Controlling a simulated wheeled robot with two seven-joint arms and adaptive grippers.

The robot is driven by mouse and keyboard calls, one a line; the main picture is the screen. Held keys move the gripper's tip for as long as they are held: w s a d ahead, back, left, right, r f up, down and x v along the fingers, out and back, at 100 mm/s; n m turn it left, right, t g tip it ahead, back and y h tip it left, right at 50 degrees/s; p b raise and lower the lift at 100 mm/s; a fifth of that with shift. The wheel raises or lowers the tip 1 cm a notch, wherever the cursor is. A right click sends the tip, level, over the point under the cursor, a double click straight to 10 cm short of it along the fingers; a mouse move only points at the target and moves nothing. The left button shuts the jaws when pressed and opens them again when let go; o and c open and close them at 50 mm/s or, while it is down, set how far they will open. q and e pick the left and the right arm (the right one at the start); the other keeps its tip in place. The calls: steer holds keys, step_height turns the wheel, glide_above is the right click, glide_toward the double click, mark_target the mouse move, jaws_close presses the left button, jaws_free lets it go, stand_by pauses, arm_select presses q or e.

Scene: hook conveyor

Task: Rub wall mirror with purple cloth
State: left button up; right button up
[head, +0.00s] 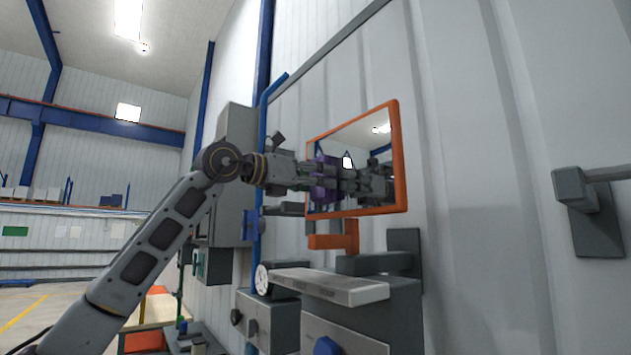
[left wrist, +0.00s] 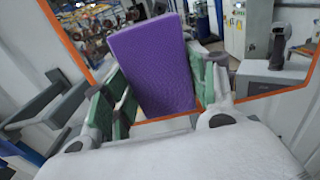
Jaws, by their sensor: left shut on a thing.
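The wall mirror (head: 399,150) has an orange frame and stands upright at the wall, right of centre in the head view. My left gripper (head: 312,176) reaches in from the left to the mirror's glass. It is shut on the purple cloth (left wrist: 153,66), which shows as a flat purple block between the green finger pads in the left wrist view. In the head view only a strip of the cloth (head: 325,172) shows, close against the glass. Whether it touches the glass I cannot tell. The mirror reflects the gripper. My right gripper is not in view.
An orange bracket (head: 336,239) sits below the mirror. A grey machine with a flat ledge (head: 330,287) stands under it. A blue pipe (head: 260,150) runs up the wall left of the mirror. A grey wall fixture (head: 590,210) juts out at the right.

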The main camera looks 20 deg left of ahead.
mark_target(359, 172)
arm_select(q)
steer(key=shift+d, duration=0.15)
stand_by(0.3)
steer(key=shift+s+d+b, duration=0.65)
steer(key=shift+s+d, duration=0.45)
steer(key=shift+d, duration=0.2)
steer(key=shift+s+d, duration=0.1)
steer(key=shift+d, duration=0.05)
steer(key=shift+s+d+b, duration=0.55)
steer(key=shift+s+d, duration=0.4)
steer(key=shift+d, duration=0.25)
steer(key=shift+d, duration=0.1)
steer(key=shift+s+d+b, duration=0.5)
steer(key=shift+s+d, duration=0.55)
steer(key=shift+d, duration=0.2)
steer(key=shift+w+a, duration=0.1)
